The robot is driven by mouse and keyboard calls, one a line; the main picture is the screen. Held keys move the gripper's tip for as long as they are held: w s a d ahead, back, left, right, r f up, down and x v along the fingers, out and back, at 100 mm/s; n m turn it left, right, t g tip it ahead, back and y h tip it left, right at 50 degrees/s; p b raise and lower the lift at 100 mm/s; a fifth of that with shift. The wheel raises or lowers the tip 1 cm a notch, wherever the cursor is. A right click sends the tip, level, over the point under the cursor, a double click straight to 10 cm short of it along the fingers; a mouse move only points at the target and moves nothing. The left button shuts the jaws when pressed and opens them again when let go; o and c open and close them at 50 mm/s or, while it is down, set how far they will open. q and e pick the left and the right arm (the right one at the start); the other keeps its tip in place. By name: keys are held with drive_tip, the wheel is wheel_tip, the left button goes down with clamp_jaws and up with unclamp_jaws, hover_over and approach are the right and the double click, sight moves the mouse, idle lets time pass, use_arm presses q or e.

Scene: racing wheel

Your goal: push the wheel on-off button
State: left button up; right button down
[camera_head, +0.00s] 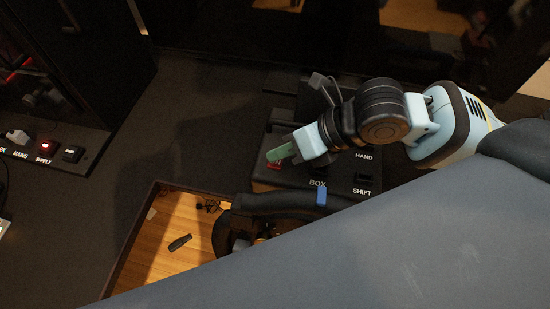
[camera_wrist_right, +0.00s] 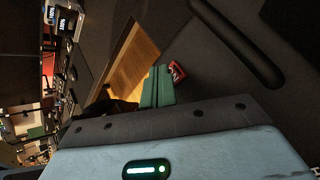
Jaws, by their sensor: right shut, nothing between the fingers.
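A red button (camera_head: 274,166) sits on the black panel (camera_head: 336,176) behind the steering wheel (camera_head: 275,203). Its label, if any, cannot be read. My right gripper (camera_head: 281,153) is shut and empty, with its green fingertips over or right beside the button in the head view. In the right wrist view the closed green fingers (camera_wrist_right: 156,86) show just left of the red button (camera_wrist_right: 177,71). I cannot tell whether they touch it. The steering wheel has a dark rim with a blue mark at its top; its lower part is hidden. My left gripper is not in view.
The panel also carries a black switch (camera_head: 364,178) between the words HAND and SHIFT. A wooden tray (camera_head: 170,230) with a small dark object (camera_head: 180,243) lies left of the wheel. Another panel (camera_head: 58,143) at far left has a lit red switch (camera_head: 46,147). Dark floor between is clear.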

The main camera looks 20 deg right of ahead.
sight(281, 163)
drive_tip(key=shift+f, duration=0.2)
drive_tip(key=shift+f, duration=0.3)
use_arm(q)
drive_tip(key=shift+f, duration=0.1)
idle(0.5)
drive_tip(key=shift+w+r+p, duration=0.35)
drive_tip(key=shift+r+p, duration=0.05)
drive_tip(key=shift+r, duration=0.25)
use_arm(e)
drive_tip(key=shift+r, duration=0.5)
